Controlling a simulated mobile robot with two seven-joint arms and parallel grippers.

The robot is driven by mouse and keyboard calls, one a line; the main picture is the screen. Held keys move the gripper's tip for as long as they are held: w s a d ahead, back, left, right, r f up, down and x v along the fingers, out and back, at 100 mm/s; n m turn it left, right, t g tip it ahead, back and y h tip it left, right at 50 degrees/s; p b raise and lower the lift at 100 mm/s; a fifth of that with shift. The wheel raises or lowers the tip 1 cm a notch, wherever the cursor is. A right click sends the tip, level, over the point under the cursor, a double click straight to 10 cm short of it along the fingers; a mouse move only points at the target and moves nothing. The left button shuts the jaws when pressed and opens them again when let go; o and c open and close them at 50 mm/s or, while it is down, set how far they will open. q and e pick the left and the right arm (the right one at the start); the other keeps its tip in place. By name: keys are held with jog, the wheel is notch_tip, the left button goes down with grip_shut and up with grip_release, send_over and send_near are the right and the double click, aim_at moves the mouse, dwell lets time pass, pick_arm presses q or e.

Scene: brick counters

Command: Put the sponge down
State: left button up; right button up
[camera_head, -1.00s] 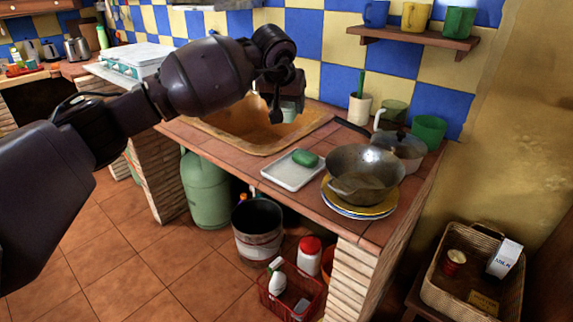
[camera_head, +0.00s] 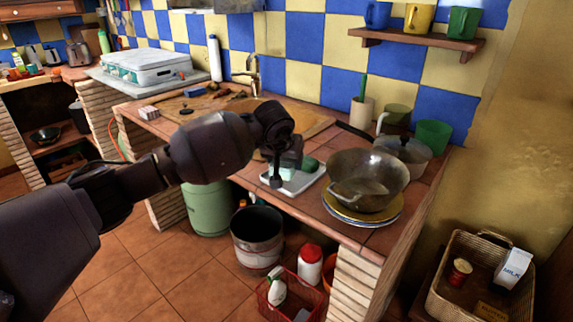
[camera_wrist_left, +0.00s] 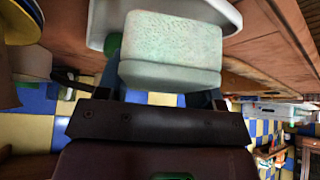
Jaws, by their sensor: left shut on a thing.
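The sponge (camera_wrist_left: 172,45) is a pale green-white block that fills the upper middle of the left wrist view. My left gripper (camera_head: 284,171) is shut on it. In the head view only a small pale part of the sponge (camera_head: 285,173) shows between the dark fingers. They hang over the left part of a white tray (camera_head: 298,189). I cannot tell whether the sponge touches the tray. The tray's pale rim (camera_wrist_left: 228,14) shows behind the sponge in the wrist view. A green soap bar (camera_head: 311,164) lies on the tray, just right of the gripper. My right gripper is not in view.
A wok (camera_head: 368,178) on stacked plates (camera_head: 345,213) stands close right of the tray. The counter's front edge runs just before the tray.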

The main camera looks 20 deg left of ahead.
pick_arm(q)
jog(key=shift+f, duration=0.75)
jog(key=shift+r, duration=0.2)
jog(key=shift+f, duration=0.45)
jog(key=shift+f, duration=0.2)
jog(key=o, duration=1)
jog(key=shift+c, duration=0.2)
